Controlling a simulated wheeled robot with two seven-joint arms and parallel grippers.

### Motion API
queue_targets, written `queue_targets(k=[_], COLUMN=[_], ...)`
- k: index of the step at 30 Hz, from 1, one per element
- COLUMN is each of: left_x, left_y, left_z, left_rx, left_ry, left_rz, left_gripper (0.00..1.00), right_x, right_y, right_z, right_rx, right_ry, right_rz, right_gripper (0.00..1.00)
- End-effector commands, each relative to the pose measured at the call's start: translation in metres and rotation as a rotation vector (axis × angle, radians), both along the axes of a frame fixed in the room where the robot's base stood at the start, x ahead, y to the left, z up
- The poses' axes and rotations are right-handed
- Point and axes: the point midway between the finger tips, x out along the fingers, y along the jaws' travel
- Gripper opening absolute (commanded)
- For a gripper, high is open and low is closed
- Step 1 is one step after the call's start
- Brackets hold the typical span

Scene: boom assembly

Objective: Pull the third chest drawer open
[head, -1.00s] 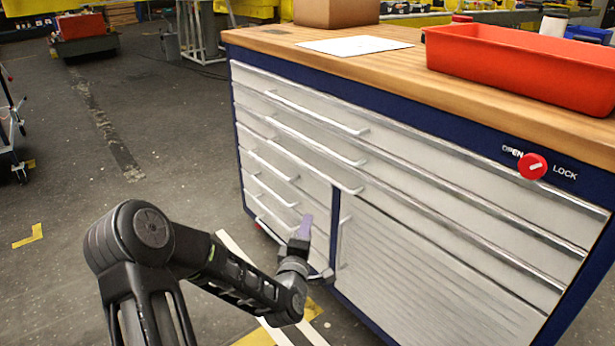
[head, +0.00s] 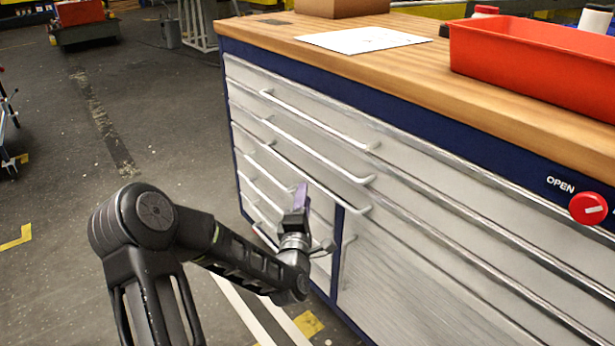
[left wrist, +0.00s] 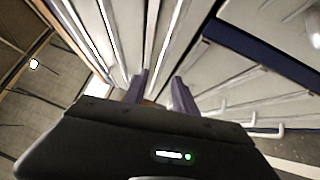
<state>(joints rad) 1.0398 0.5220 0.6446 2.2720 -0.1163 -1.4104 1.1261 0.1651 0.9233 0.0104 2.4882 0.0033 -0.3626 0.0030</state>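The tool chest (head: 440,230) has light grey drawer fronts in a dark blue frame, and all its drawers look shut. The third drawer from the top has a long bar handle (head: 335,191) running down to the right. My left gripper (head: 302,192) is in front of the chest, close to and just below that handle in the picture; I cannot tell whether it touches it. In the left wrist view its two purple fingers (left wrist: 160,92) stand apart, with no object seen held between them. My right gripper is out of view.
Smaller drawers (head: 270,188) and a ribbed panel (head: 430,285) lie below the wide drawers. A red lock knob (head: 588,208) sits by the word OPEN. The wooden top (head: 410,50) carries a red tray (head: 540,70), paper (head: 362,40) and a box.

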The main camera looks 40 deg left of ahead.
Motion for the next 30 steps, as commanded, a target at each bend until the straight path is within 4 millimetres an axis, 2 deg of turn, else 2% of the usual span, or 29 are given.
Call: queue_targets(k=[5,11,15,21,30], left_x=[0.007,0.023,0.044,0.064,0.068], left_y=[0.003,0.011,0.023,0.035,0.037], left_z=[0.006,0.011,0.009,0.009,0.010], left_rx=[-0.003,-0.002,0.000,0.000,0.000], left_ry=[-0.001,0.001,-0.001,-0.001,0.001], left_rz=[0.000,-0.003,-0.001,0.000,-0.001], left_gripper=[0.33,0.33,0.33,0.33,0.33], right_x=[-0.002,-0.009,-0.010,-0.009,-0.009], right_y=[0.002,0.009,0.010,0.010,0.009], right_z=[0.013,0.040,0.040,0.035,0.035], right_rx=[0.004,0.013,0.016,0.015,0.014], right_ry=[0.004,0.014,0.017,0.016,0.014], right_rz=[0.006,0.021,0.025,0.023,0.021], right_gripper=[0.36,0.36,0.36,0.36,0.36])
